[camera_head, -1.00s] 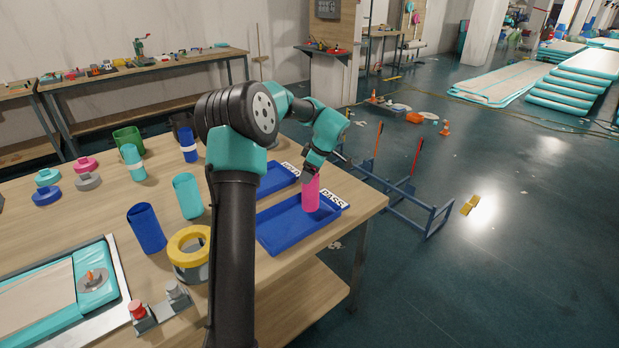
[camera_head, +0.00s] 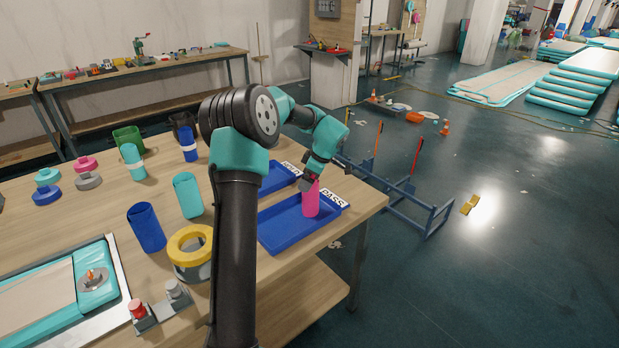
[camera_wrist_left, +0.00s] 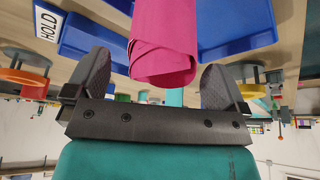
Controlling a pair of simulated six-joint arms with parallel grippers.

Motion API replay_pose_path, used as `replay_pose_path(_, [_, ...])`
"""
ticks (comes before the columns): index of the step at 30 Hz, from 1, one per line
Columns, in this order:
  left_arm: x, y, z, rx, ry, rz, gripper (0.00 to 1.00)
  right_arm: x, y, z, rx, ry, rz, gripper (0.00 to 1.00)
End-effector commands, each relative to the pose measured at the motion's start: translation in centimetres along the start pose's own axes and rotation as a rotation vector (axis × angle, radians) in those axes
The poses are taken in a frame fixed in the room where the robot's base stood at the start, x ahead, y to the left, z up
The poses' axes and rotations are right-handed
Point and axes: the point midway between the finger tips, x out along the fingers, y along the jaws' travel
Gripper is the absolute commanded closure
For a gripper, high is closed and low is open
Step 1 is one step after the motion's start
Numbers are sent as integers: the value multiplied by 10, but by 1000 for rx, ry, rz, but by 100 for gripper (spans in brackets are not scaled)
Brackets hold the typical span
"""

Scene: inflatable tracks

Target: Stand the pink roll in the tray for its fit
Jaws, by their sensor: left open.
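The pink roll (camera_head: 311,203) stands upright, as far as I can tell, in the blue tray (camera_head: 290,238) labelled PASS. In the head view my left gripper (camera_head: 308,184) is at the roll's upper end. In the left wrist view the gripper (camera_wrist_left: 165,85) is open, its two dark fingers spread apart. The pink roll (camera_wrist_left: 163,50) is between them with a gap on each side, and its spiral-wound end faces the camera. My own wrist and fingers partly cover the roll's top in the head view. My right gripper is not in view.
A second blue tray (camera_head: 278,178) lies just behind; a HOLD label (camera_wrist_left: 47,23) shows in the wrist view. Blue (camera_head: 146,229) and teal (camera_head: 187,196) rolls and a yellow-topped ring (camera_head: 190,247) stand to the left. The table's right edge is close to the PASS tray.

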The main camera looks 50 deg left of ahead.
Motion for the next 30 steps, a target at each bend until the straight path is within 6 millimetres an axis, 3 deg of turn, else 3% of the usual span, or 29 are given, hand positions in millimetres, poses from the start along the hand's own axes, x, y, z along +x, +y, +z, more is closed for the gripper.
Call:
replay_pose_path(6, [-3, 0, -1, 0, 0, 1, 0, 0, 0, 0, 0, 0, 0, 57])
replay_pose_path(11, [-18, 1, -1, 0, 0, 3, 0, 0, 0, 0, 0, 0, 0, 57])
replay_pose_path(24, [-97, 0, -1, 0, -1, 3, 0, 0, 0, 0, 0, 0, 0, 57])
replay_pose_path(30, [-119, 0, -1, -1, 0, 2, 0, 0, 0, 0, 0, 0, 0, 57])
